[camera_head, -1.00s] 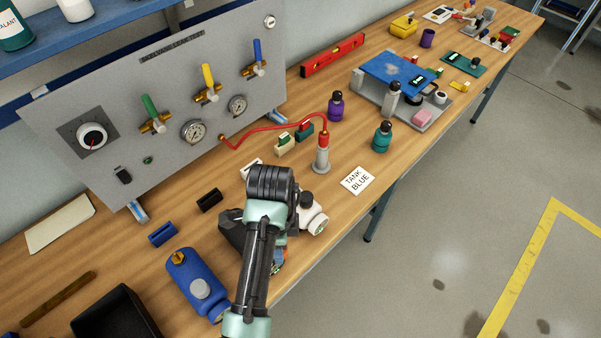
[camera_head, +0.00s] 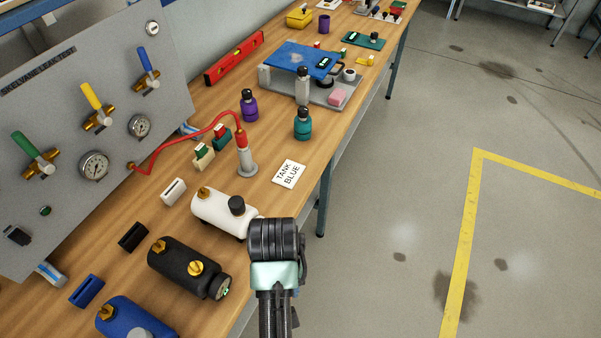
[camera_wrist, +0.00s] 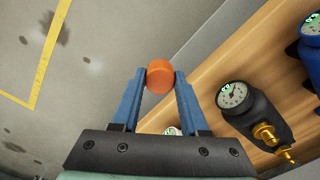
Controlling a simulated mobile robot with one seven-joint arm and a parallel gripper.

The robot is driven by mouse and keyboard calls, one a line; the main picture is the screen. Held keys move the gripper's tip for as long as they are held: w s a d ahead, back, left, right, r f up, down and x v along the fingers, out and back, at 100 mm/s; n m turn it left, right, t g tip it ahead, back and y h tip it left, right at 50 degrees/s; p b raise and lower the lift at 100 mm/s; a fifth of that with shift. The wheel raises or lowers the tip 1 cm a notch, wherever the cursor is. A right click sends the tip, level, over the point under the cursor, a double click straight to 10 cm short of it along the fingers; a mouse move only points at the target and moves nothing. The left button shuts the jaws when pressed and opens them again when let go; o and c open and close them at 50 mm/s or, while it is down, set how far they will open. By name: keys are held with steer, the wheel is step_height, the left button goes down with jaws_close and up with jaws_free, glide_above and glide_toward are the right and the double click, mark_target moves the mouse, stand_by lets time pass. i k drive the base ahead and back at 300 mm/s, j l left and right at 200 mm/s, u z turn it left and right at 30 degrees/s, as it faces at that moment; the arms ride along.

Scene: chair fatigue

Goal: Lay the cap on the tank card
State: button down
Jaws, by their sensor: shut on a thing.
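An orange round cap (camera_wrist: 160,78) is held between the two blue fingers of my gripper (camera_wrist: 160,73) in the wrist view. The gripper is shut on it, with floor and the bench edge behind. In the head view my wrist (camera_head: 275,245) is at the bench's front edge, right of the white tank, and hides the fingers and cap. The white tank card (camera_head: 289,173), reading "TANK BLUE", lies flat near the front edge, beyond my wrist. Nothing lies on it.
White (camera_head: 222,209), black (camera_head: 180,264) and blue (camera_head: 130,318) tanks lie along the bench's near part. A grey cylinder with a red hose (camera_head: 246,160) stands just left of the card. A teal bottle (camera_head: 302,125) stands beyond it. Open floor lies right.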

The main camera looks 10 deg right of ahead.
mark_target(290, 174)
steer(key=z, duration=0.5)
steer(key=j+z, duration=0.1)
steer(key=z, duration=0.45)
steer(key=i+z, duration=0.1)
steer(key=z, duration=0.4)
steer(key=j+z, duration=0.15)
steer(key=z, duration=0.9)
steer(key=j+z, duration=0.1)
steer(key=z, duration=0.95)
steer(key=j+z, duration=0.1)
steer(key=z, duration=0.4)
steer(key=k+j+z, duration=0.1)
steer(key=z, duration=0.3)
steer(key=k+z, duration=0.25)
steer(key=z, duration=0.2)
steer(key=k+u, duration=0.2)
steer(key=u, duration=0.25)
steer(key=k+j+u, duration=0.15)
steer(key=u, duration=0.85)
steer(key=k+u, duration=0.1)
steer(key=u, duration=0.4)
steer(key=j+u, duration=0.1)
steer(key=u, duration=0.4)
steer(key=j+u, duration=0.1)
steer(key=u, duration=0.9)
steer(key=j+u, duration=0.15)
steer(key=u, duration=0.35)
steer(key=j+u, duration=0.1)
steer(key=u, duration=0.9)
